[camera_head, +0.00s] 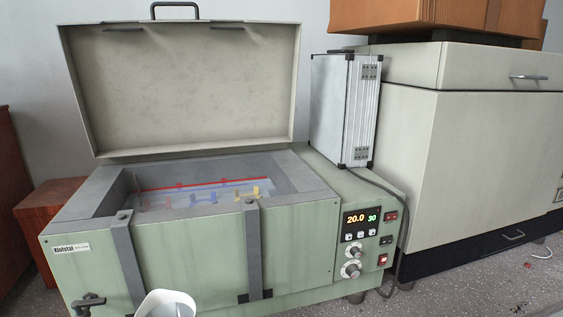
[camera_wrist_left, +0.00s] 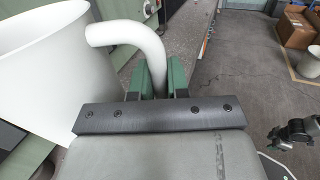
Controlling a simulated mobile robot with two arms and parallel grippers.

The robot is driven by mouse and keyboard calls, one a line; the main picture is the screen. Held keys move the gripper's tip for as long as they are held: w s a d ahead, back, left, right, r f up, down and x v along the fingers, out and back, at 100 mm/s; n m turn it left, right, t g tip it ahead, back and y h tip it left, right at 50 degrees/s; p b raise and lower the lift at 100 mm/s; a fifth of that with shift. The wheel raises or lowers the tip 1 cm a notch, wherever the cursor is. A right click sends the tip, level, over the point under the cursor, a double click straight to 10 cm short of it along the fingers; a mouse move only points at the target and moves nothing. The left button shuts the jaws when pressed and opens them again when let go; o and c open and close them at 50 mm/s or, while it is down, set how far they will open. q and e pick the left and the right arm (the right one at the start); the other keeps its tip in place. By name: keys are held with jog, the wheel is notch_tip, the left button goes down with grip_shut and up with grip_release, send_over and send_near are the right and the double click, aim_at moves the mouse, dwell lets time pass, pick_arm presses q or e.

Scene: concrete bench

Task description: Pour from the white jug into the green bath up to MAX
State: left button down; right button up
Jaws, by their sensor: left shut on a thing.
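The green bath (camera_head: 190,240) stands with its lid (camera_head: 185,90) raised. Inside, a red line (camera_head: 195,185) runs along the back wall, with a bluish band and small blue and yellow pieces below it. I cannot read a MAX label or tell the liquid level for certain. The white jug (camera_head: 166,304) shows only its top at the bottom edge of the head view, in front of the bath. In the left wrist view the jug (camera_wrist_left: 45,75) is large at the left. My left gripper (camera_wrist_left: 158,80) is shut on its curved handle. Whatever the jug holds is hidden.
Two grey straps (camera_head: 255,250) cross the bath's front wall. A dark tap (camera_head: 88,303) sticks out low at the left. A control panel (camera_head: 362,225) is at the right, and a silver case (camera_head: 345,110) stands behind it. Cardboard boxes (camera_wrist_left: 298,25) lie on the floor.

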pick_arm(q)
jog(key=shift+a+f, duration=0.1)
jog(key=shift+a, duration=0.35)
jog(key=shift+s+a+f+n+t+y, duration=1.35)
jog(key=shift+a+n+t+y, duration=1.75)
jog(key=shift+a+n+y, duration=1.55)
jog(key=d+y, duration=0.3)
jog(key=d+n+y, duration=0.1)
jog(key=d, duration=0.1)
jog(key=shift+w+d+r+y, duration=0.15)
jog(key=shift+w+d+y, duration=0.05)
jog(key=shift+w+y, duration=0.15)
jog(key=shift+a, duration=0.1)
